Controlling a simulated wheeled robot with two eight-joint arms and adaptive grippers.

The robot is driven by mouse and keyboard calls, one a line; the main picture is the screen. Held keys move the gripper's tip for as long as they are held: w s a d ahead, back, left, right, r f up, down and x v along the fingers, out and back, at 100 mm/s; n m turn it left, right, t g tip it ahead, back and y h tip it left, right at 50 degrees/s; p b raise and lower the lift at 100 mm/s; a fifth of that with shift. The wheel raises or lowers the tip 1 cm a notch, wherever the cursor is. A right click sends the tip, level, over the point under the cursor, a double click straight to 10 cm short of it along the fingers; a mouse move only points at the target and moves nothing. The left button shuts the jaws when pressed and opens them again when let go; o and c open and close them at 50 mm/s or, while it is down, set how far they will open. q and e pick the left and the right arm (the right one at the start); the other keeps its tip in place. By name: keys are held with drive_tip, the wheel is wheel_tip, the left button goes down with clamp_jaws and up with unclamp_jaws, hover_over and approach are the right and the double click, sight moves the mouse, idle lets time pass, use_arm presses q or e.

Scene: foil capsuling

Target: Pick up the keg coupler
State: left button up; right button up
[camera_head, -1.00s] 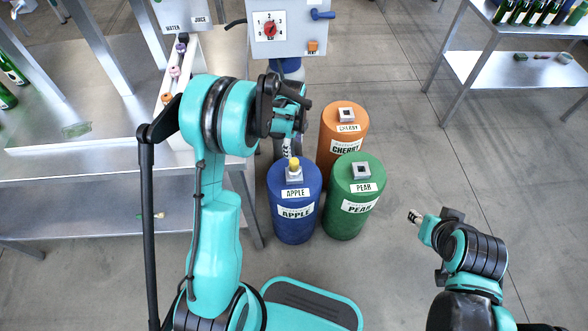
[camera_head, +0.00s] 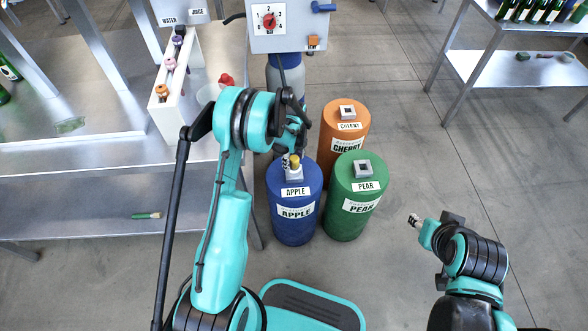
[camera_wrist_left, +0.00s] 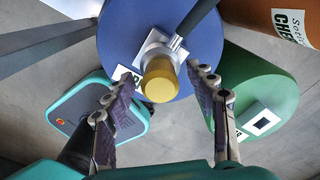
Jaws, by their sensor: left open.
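The keg coupler (camera_head: 296,161) has a yellow cylindrical top and sits on the square fitting of the blue APPLE keg (camera_head: 294,228). In the left wrist view the coupler's yellow top (camera_wrist_left: 158,80) faces the camera, and a dark hose runs from it to the upper right. My left gripper (camera_head: 290,160) is just above and beside the coupler. In the left wrist view the left gripper (camera_wrist_left: 160,75) is open, with one finger on each side of the yellow top and gaps visible. My right gripper (camera_head: 414,221) is at the right, away from the kegs; its fingers are too small to judge.
The green PEAR keg (camera_head: 352,222) and orange CHERRY keg (camera_head: 345,112) stand close to the blue one. A metal table (camera_head: 90,190) is at the left. A control box with a red dial (camera_head: 269,21) stands behind the kegs. Open floor lies to the right.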

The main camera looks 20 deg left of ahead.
use_arm(q)
drive_tip(key=shift+r, duration=0.15)
drive_tip(key=shift+c, duration=1.3)
clamp_jaws()
drive_tip(key=shift+r+p, duration=0.3)
drive_tip(key=shift+r, duration=0.1)
wheel_tip(320, 180, up, 4)
drive_tip(key=shift+d+p, duration=0.15)
drive_tip(key=shift+p, duration=0.9)
drive_tip(key=s+d+r+p, duration=0.2)
drive_tip(key=d+r, duration=0.4)
drive_tip(key=d, duration=0.5)
drive_tip(key=shift+p, duration=0.75)
